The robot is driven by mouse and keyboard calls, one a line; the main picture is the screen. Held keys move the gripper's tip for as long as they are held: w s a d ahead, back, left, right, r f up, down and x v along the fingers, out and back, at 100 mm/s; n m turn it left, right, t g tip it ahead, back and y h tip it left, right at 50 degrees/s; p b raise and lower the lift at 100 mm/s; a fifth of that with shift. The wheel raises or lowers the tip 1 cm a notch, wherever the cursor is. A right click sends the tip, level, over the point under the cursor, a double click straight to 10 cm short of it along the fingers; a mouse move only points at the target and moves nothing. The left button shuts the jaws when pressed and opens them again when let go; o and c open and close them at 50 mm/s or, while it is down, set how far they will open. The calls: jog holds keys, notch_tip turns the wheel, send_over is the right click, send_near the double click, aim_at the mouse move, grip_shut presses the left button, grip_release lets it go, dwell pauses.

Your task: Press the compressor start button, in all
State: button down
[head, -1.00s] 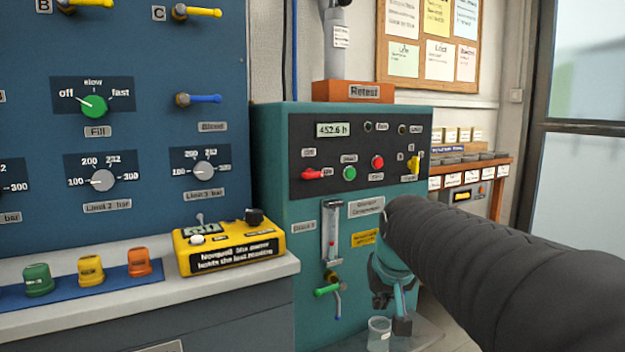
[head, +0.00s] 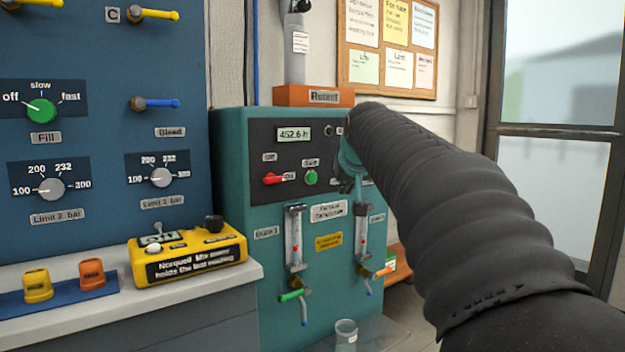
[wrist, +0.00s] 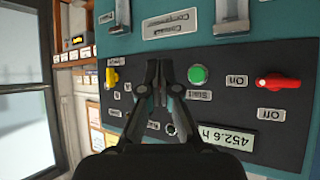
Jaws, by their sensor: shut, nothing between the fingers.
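The start button is a round green button (head: 311,177) under a small label on the dark panel of the teal compressor cabinet (head: 232,165). In the wrist view the panel appears upside down, with the green button (wrist: 198,75) just right of my fingers. My gripper (wrist: 157,64) is shut and empty, in front of the panel between the green button and a yellow knob (wrist: 111,78). It is not over the green button; its gap to the panel is unclear. In the head view my arm hides the panel's right part, including the red button seen earlier.
A red lever switch (head: 274,179) sits left of the green button, and an hour display (head: 294,134) above. Two flow tubes (head: 294,240) with valves hang below the panel. A glass (head: 346,332) stands at the cabinet's foot. A yellow box (head: 190,258) rests on the left bench.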

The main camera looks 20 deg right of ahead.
aim_at(312, 177)
jog(key=shift+w+a+p, duration=0.45)
jog(key=shift+w+p, duration=0.25)
jog(key=shift+w, duration=0.7)
jog(key=shift+w+a+p, duration=0.5)
jog(key=shift+w+p, duration=0.15)
jog(key=shift+w, duration=0.75)
jog(key=shift+w+a+p, duration=0.45)
jog(key=shift+w+p, duration=0.25)
jog(key=shift+w, duration=0.7)
jog(key=shift+w, duration=0.1)
jog(key=shift+w+a+p, duration=0.1)
jog(key=shift+w+p, duration=0.2)
jog(key=shift+p, duration=0.05)
jog(key=shift+w+a, duration=0.15)
jog(key=shift+w, duration=0.3)
jog(key=shift+s, duration=0.1)
jog(key=shift+s+d, duration=0.3)
jog(key=shift+s, duration=0.45)
jog(key=shift+s, duration=0.15)
